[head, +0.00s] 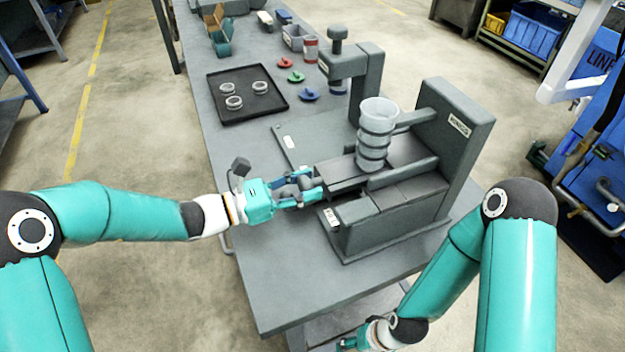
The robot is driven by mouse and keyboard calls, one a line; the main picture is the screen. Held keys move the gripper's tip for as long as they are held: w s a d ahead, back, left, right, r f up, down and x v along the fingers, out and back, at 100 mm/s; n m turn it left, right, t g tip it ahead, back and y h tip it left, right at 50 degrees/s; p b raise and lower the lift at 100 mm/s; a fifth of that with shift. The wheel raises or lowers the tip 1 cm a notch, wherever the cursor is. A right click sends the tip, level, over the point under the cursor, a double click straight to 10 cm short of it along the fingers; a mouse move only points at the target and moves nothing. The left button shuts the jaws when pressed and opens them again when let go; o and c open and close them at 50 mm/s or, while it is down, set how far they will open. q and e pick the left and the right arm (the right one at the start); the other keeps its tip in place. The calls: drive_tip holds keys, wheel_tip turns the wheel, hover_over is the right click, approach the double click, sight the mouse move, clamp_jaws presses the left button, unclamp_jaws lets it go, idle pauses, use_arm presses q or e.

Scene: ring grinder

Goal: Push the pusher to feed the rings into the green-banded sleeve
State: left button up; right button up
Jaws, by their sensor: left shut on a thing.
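The grey ring grinder (440,150) stands on the table. A pale translucent sleeve (378,106) with dark bands stands upright on its bed; I cannot make out a green band. The pusher (343,180) is the grey slide at the left end of the bed, left of the sleeve. My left gripper (308,191) is at the pusher's left end, shut on its handle, which the fingers mostly hide. My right gripper (350,343) is low at the bottom edge, beside the table's front, mostly hidden by its own arm; its jaws are unclear.
A black tray (272,103) with 3 metal rings lies behind the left gripper. Red, green and blue knobbed pieces (297,77) lie beside it. A press-like post (345,65) rises behind the sleeve. Bins stand at the far end. The table's front left is clear.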

sight(320, 177)
use_arm(q)
drive_tip(key=shift+w+b+x, duration=0.15)
drive_tip(key=shift+b+x, duration=0.2)
drive_tip(key=shift+x, duration=1.25)
drive_tip(key=shift+w+b+x, duration=0.1)
drive_tip(key=shift+b+x, duration=0.2)
drive_tip(key=shift+x, duration=1.3)
drive_tip(key=shift+c, duration=0.2)
drive_tip(key=shift+a+r, duration=0.1)
drive_tip(key=shift+r, duration=0.1)
drive_tip(key=shift+a, duration=0.15)
drive_tip(key=shift+v, duration=3.1)
drive_tip(key=o, duration=1)
drive_tip(key=shift+o, duration=0.3)
drive_tip(key=shift+f, duration=0.15)
